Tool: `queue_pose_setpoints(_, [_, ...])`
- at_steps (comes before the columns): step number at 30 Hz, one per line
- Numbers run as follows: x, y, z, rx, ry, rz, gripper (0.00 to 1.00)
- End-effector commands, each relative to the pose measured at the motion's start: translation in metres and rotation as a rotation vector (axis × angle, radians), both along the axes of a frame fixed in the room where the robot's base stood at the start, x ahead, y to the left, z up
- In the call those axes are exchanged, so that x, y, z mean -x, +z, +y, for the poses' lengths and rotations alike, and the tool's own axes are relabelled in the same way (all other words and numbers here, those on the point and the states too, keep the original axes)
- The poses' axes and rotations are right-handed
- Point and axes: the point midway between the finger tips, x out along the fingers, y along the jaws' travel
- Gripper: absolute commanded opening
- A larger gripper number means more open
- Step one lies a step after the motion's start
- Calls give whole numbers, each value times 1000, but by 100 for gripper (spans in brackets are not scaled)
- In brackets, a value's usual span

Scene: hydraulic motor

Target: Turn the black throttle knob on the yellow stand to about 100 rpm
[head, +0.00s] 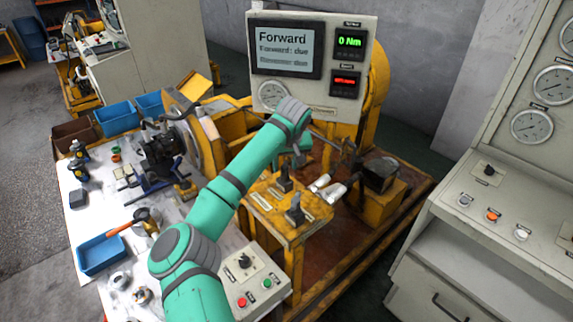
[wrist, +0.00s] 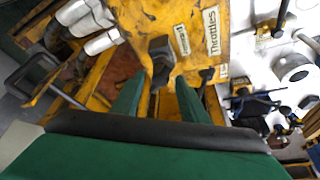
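The yellow stand (head: 310,225) is right of centre in the head view, with two black knobs on top. The rear knob (head: 285,182) is close to my gripper (head: 296,157); the front knob (head: 296,212) stands nearer the camera. In the wrist view my gripper (wrist: 162,88) is open, with its green fingers apart. A black knob (wrist: 160,58) appears between and just beyond the fingertips; contact cannot be told. A second small dark knob (wrist: 207,73) is to its right. A "Throttles" label (wrist: 213,38) lies on the yellow surface. My wrist hides part of the gripper in the head view.
The display panel (head: 312,60) shows "Forward", "Forward: due" and green "0 Nm"; its red readout is illegible. Silver cylinders (head: 328,188) lie beside the stand. A white bench (head: 90,210) with tools is left; a control console (head: 500,210) is right.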

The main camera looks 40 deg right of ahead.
Motion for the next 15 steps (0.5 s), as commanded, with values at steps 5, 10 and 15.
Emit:
queue_pose_setpoints(5, [-1, -2, 0, 0, 1, 0, 40])
queue_pose_setpoints(10, [0, -1, -1, 0, -1, 0, 26])
queue_pose_setpoints(15, [2, -1, -4, -2, -6, 0, 0])
